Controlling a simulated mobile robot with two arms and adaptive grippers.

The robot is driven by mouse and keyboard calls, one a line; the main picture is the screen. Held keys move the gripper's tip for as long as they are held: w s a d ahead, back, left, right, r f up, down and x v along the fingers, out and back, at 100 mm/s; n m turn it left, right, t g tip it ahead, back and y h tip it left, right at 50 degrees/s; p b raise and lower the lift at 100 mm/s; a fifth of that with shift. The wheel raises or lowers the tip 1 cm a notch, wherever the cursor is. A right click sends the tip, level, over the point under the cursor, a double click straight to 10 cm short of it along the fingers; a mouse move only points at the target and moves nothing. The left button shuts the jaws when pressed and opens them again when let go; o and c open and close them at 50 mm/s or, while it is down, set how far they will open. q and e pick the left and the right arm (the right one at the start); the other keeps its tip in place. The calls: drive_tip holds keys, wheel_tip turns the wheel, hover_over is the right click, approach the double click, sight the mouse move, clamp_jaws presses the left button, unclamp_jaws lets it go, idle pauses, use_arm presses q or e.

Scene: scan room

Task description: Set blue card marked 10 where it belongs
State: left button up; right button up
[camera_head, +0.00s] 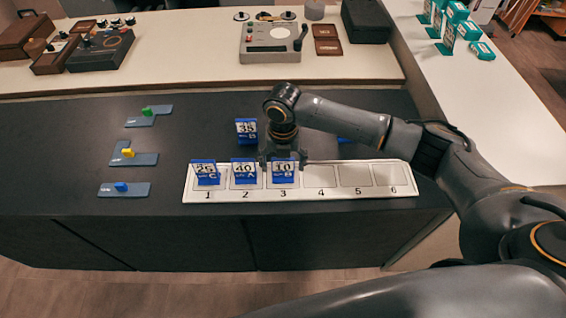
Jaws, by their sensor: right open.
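The blue card marked 10 (284,174) stands in slot 3 of the white numbered tray (233,195), in front of the slot's printed 3. My right gripper (284,161) is right at the top of this card, pointing down, with its fingers apart. I cannot tell whether they touch the card. A blue card that seems to read 25 (206,174) stands in slot 1, and a blue card marked 40 (244,173) stands in slot 2. Slots 4, 5 and 6 are empty. My left gripper is out of view.
A blue card that seems to read 35 (246,131) stands behind the tray. A small blue thing (345,140) is partly hidden by my right arm. Grey-blue plates with green (147,112), yellow (127,152) and blue (121,187) pieces lie at left on the dark table (60,150).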

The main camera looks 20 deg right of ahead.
wheel_tip(320, 180, up, 12)
drive_tip(key=shift+r+b, duration=0.2)
drive_tip(key=shift+b, duration=0.75)
